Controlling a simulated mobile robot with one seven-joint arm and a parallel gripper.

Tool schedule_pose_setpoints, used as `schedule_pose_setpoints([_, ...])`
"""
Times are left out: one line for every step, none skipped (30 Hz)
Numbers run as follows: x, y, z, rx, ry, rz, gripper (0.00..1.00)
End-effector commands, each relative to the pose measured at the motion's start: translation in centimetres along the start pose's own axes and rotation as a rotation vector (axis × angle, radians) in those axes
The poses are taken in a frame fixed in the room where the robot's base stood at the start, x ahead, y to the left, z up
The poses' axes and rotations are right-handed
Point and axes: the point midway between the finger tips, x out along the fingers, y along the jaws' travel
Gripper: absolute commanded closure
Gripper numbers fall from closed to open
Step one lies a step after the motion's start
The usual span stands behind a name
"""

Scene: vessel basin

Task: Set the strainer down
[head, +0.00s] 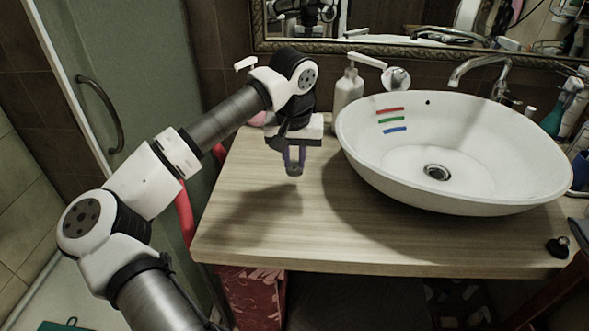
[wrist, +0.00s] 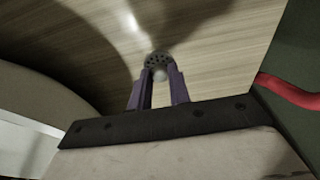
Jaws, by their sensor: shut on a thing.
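The strainer (wrist: 157,60) is a small, dark round piece with holes, seen at my fingertips in the wrist view. In the head view the strainer (head: 294,170) is a small grey piece below the fingers. My gripper (head: 294,157) points down over the left part of the wooden counter, left of the basin. Its purple fingers (wrist: 158,78) are shut on the strainer. The strainer seems to be above the counter, but the exact gap is hard to tell. The fingers hide part of it.
A white vessel basin (head: 380,155) with red, green and blue marks and a drain (head: 437,173) stands right of my gripper. A soap dispenser (head: 348,90) stands behind. A small black object (head: 558,247) sits at the front right. The wooden counter (head: 290,235) is clear at the front left.

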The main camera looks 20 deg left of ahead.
Motion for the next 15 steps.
schedule_pose_setpoints([0.5, 0.0, 0.1, 0.0, -0.002, 0.002, 1.0])
schedule_pose_setpoints([0.8, 0.0, 0.2, 0.0, -0.002, 0.003, 1.0])
schedule_pose_setpoints([1.4, 0.1, 0.3, 0.001, -0.002, 0.004, 1.0])
schedule_pose_setpoints([1.8, 0.0, 0.3, 0.0, -0.002, 0.003, 1.0])
schedule_pose_setpoints([2.4, 0.0, 0.4, 0.001, -0.004, 0.003, 1.0])
schedule_pose_setpoints([3.0, 0.0, 0.5, 0.001, -0.004, 0.003, 1.0])
schedule_pose_setpoints([3.3, 0.0, 0.6, 0.0, -0.003, 0.003, 1.0])
schedule_pose_setpoints([3.6, 0.1, 0.6, 0.0, -0.002, 0.003, 1.0])
schedule_pose_setpoints([3.9, 0.1, 0.6, 0.001, -0.001, 0.003, 1.0])
schedule_pose_setpoints([3.9, 0.1, 0.6, 0.001, -0.001, 0.002, 1.0])
schedule_pose_setpoints([3.9, 0.1, 0.6, 0.001, 0.0, 0.002, 1.0])
schedule_pose_setpoints([3.9, 0.1, 0.6, 0.001, 0.0, 0.002, 1.0])
schedule_pose_setpoints([3.9, 0.1, 0.6, 0.001, 0.0, 0.002, 1.0])
schedule_pose_setpoints([3.9, 0.1, 0.6, 0.0, 0.0, 0.001, 1.0])
schedule_pose_setpoints([3.9, 0.1, 0.6, 0.0, 0.0, 0.001, 1.0])
